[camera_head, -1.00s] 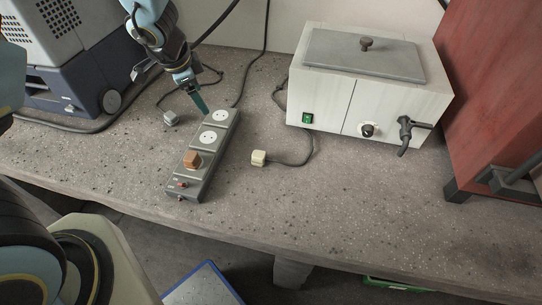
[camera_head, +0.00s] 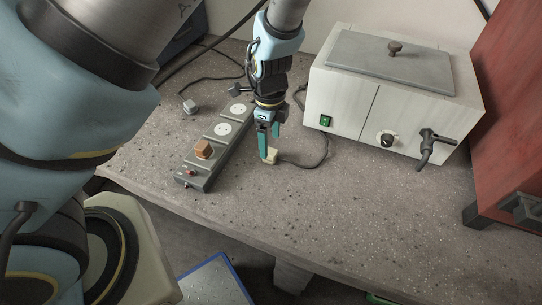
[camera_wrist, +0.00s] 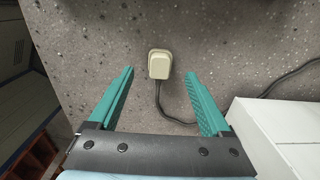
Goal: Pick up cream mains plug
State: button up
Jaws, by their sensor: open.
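The cream mains plug (camera_head: 271,155) lies on the concrete bench (camera_head: 340,210), just right of the power strip. In the head view my gripper (camera_head: 269,150) is right at it, and its teal fingers hide part of the plug. In the wrist view the plug (camera_wrist: 160,64) lies beyond the fingertips, about midway between their lines, with its cable running back between the fingers. My gripper (camera_wrist: 158,72) is open with nothing between its fingertips except the view of bench and cable.
A white heated bath (camera_head: 345,95) with a tap stands right; a red cabinet (camera_head: 510,110) is beyond. The front bench is clear.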

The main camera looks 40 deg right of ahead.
aim_at(271, 151)
notch_tip(271, 151, down, 5)
jog(key=shift+r+b, duration=0.1)
jog(key=shift+b, duration=0.35)
jog(key=shift+c, duration=0.4)
grip_shut()
